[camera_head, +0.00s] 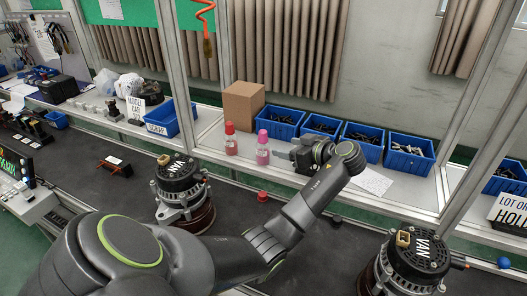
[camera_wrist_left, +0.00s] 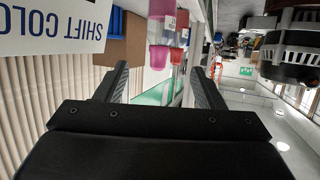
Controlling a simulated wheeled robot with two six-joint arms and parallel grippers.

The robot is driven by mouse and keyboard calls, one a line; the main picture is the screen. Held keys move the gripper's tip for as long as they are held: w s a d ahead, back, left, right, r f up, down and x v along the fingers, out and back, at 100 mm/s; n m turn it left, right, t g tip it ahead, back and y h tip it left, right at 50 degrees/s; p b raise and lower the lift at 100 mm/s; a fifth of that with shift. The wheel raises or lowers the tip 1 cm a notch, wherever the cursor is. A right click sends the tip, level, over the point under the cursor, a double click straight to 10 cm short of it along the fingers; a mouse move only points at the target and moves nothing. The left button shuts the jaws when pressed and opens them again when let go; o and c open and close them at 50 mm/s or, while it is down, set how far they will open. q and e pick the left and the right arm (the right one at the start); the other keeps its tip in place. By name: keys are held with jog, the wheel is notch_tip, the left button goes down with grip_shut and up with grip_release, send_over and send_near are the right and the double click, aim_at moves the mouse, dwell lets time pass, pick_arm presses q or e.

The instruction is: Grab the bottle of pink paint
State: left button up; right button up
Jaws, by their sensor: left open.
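The bottle of pink paint (camera_head: 263,155), clear-bodied with a pink cap, stands upright on the shelf. My left gripper (camera_head: 280,154) is just to its right, level with its body, with its fingers pointing at it. In the left wrist view, which is upside down, the pink paint bottle (camera_wrist_left: 160,31) lies ahead of the open jaws (camera_wrist_left: 159,67), with its cap in line with the gap between the fingers. Nothing is held. My right gripper is not in view.
A bottle with a red cap (camera_head: 231,146) stands close left of the pink one; it also shows in the left wrist view (camera_wrist_left: 181,38). A cardboard box (camera_head: 243,104) and blue bins (camera_head: 281,129) stand behind. A red bottle-like object (camera_head: 262,197) and alternators (camera_head: 180,181) are on the dark bench.

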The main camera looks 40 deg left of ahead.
aim_at(266, 143)
pick_arm(q)
jog(key=p+x, duration=0.1)
jog(key=x, duration=0.5)
jog(key=shift+w+a+f, duration=0.1)
jog(key=shift+a+f, duration=0.05)
jog(key=shift+a, duration=0.2)
jog(key=p+x, duration=0.2)
jog(key=x, duration=0.3)
jog(key=shift+a+f, duration=0.1)
jog(key=shift+a, duration=0.1)
jog(key=shift+d, duration=0.1)
jog(key=shift+c, duration=0.4)
jog(key=c, duration=1)
